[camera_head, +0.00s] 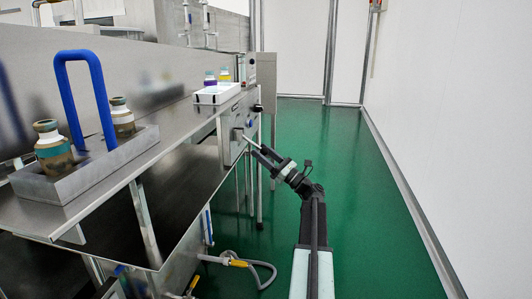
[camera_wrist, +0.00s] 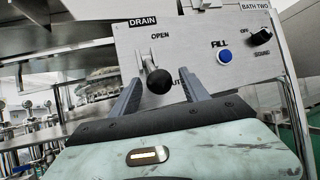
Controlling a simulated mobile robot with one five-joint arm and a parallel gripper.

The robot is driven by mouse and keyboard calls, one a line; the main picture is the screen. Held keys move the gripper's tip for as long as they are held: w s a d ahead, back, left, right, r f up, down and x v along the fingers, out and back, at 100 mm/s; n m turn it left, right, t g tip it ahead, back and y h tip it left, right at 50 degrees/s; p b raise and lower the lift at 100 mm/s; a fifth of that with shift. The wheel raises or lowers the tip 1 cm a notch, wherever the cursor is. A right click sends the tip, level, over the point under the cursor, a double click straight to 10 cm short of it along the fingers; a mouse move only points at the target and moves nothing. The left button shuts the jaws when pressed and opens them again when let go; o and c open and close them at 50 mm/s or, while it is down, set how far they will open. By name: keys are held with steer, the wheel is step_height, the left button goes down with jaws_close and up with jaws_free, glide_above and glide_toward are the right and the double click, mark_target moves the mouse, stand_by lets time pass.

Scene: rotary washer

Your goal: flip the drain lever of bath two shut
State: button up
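In the wrist view the drain lever (camera_wrist: 159,81) is a short metal shaft with a black ball end, on a grey panel (camera_wrist: 190,40) marked DRAIN and BATH TWO. OPEN is printed above the lever. Only "UT" of a lower right word shows beside my finger. My gripper (camera_wrist: 163,76) is open, with one finger on each side of the ball in the picture. I cannot tell whether either finger touches it. In the head view my gripper (camera_head: 253,146) is at the front of the bench panel (camera_head: 237,122); the lever is not clear there.
A blue FILL button (camera_wrist: 224,57) and black knob (camera_wrist: 264,35) sit right of the lever. On the steel bench are a white tray (camera_head: 217,94) with bottles and a metal carrier (camera_head: 90,172) with a blue handle. Green floor (camera_head: 350,190) to the right is clear.

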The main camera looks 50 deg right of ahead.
steer(key=b+v, duration=0.4)
steer(key=v, duration=0.3)
steer(key=shift+s+f, duration=0.2)
steer(key=shift+s, duration=0.1)
